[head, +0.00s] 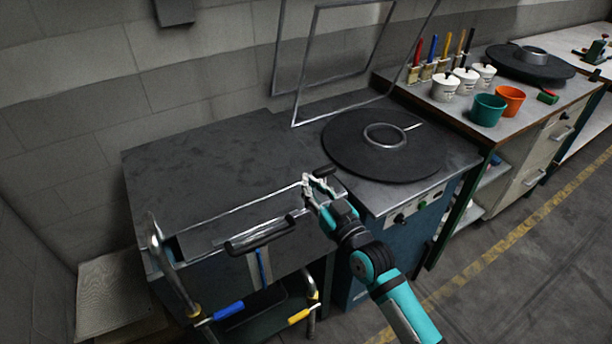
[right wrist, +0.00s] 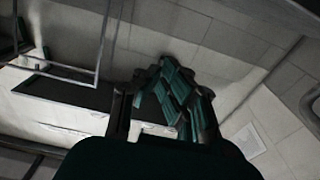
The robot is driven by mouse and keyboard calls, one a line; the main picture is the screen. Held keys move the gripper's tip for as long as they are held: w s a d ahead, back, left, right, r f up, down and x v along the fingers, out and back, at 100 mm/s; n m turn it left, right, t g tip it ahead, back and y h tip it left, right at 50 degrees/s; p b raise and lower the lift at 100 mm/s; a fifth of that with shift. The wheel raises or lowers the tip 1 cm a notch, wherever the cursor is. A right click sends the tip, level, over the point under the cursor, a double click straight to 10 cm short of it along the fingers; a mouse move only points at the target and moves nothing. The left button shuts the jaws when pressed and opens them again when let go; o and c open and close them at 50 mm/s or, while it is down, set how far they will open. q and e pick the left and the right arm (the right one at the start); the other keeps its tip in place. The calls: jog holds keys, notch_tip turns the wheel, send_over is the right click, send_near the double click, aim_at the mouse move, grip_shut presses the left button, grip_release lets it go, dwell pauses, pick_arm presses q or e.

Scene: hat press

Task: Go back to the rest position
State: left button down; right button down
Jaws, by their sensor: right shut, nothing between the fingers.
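My right gripper (head: 318,185) is shut and empty. In the head view it shows over the front right part of the dark-topped press table, by a black handle (head: 326,171). I cannot tell whether it touches the handle. My right arm comes in from the lower right. In the right wrist view, dark and teal parts (right wrist: 170,100) fill the middle, and the fingertips are hard to make out there. My left gripper is not in view.
A dark round plate with a metal ring (head: 385,142) sits right of the table top (head: 205,160). A thin metal frame (head: 340,60) stands behind. The bench beyond holds white pots (head: 445,88), a green cup (head: 487,109) and an orange cup (head: 510,100). Floor at lower right is clear.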

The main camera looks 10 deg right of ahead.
jog(key=s+d+f+b, duration=0.1)
jog(key=s+d+f, duration=0.15)
jog(key=s, duration=0.25)
jog(key=s+d+f+g+h, duration=0.1)
jog(key=s+d+f+g, duration=0.2)
jog(key=f, duration=0.9)
jog(key=s+f+m+g+h, duration=0.15)
jog(key=s+f, duration=0.25)
jog(key=f, duration=0.8)
jog(key=s+d+f+g+h, duration=0.2)
jog(key=s+f+g, duration=0.2)
jog(key=f, duration=0.8)
jog(key=s+f+g, duration=0.3)
jog(key=s+f, duration=0.4)
jog(key=s, duration=0.4)
jog(key=s+d+f+g+h, duration=0.1)
jog(key=s+f+g, duration=0.1)
jog(key=s+f, duration=0.5)
jog(key=s+d+f+g, duration=0.1)
jog(key=s+f+g, duration=0.2)
jog(key=s+f, duration=0.4)
jog(key=s, duration=0.9)
jog(key=shift+s+f+g, duration=0.3)
jog(key=shift+f+g, duration=0.05)
jog(key=shift+f, duration=0.05)
jog(key=shift+d+h, duration=0.1)
jog(key=shift+h, duration=0.15)
